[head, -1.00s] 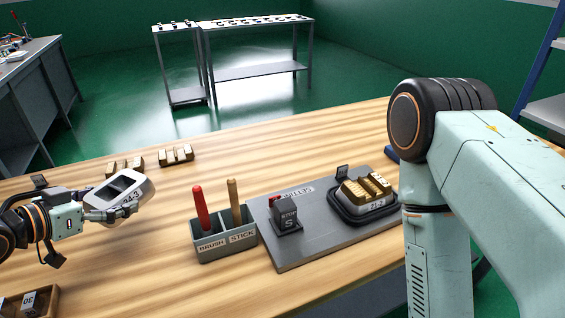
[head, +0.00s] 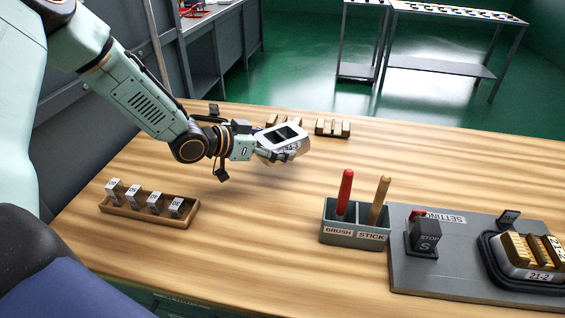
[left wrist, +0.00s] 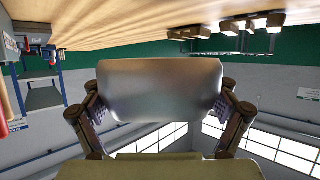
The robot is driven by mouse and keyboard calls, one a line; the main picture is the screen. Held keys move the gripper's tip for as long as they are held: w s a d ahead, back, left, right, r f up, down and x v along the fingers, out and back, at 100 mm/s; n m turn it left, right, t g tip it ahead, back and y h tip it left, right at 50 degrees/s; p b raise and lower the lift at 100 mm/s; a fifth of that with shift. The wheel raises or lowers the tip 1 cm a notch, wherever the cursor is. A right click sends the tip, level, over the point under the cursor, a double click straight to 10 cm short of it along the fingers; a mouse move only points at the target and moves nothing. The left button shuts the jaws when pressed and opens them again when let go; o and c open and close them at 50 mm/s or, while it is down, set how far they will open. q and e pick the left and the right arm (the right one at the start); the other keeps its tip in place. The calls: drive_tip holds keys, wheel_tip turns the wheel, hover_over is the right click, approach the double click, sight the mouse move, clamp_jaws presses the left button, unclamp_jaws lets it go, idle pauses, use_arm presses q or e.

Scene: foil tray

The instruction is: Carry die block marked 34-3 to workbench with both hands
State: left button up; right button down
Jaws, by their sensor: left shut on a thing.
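The die block (head: 283,134) is a light grey block with dark square openings on top. It also shows in the left wrist view as a smooth grey face (left wrist: 160,88) between the two fingers. Its marking is too small to read now; it read 34-3 a second ago. My left gripper (head: 270,153) is shut on the block and holds it tilted above the wooden tabletop (head: 250,230). My right gripper is out of view. A grey metal bench (head: 228,40) stands behind the table at the back.
Gold blocks (head: 332,128) lie near the table's far edge. A wooden rack (head: 150,211) with several small numbered blocks is front left. A brush-and-stick holder (head: 355,225) and a grey setting plate (head: 440,275) with a 21-2 block (head: 530,262) are right. Shelved stands (head: 440,65) are farther back.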

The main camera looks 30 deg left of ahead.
use_arm(q)
drive_tip(key=shift+d+f, duration=0.35)
drive_tip(key=shift+f, duration=0.05)
drive_tip(key=f, duration=0.2)
drive_tip(key=f+b, duration=0.1)
drive_tip(key=shift+w+a+f, duration=0.15)
drive_tip(key=shift+a+f, duration=0.2)
drive_tip(key=shift+d+f, duration=0.1)
drive_tip(key=shift+f, duration=0.1)
drive_tip(key=shift+d+r, duration=0.15)
drive_tip(key=shift+a+f, duration=0.2)
drive_tip(key=shift+f, duration=0.1)
drive_tip(key=shift+f+b, duration=0.2)
drive_tip(key=shift+b, duration=0.1)
drive_tip(key=shift+d, duration=0.15)
drive_tip(key=shift+f, duration=0.15)
